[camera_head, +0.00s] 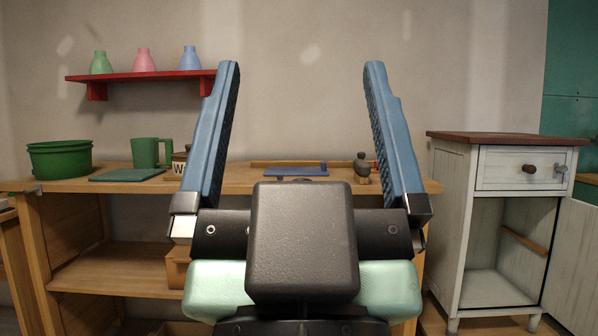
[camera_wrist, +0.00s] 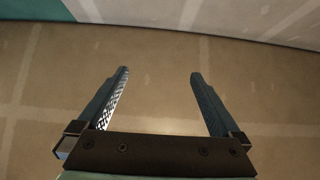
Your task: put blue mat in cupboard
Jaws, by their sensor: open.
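A flat blue mat (camera_head: 296,170) lies on the wooden shelf unit's top, seen between my fingers in the head view. My gripper (camera_head: 300,72) is open and empty, its blue fingers wide apart and pointing up in front of the wall. The cupboard (camera_head: 455,215) is a whitish cabinet with a brown top at the right. It has a closed drawer (camera_head: 520,168) above an open compartment (camera_head: 498,245), and its door (camera_head: 577,265) stands open to the right.
A red wall shelf (camera_head: 140,76) holds three vases.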

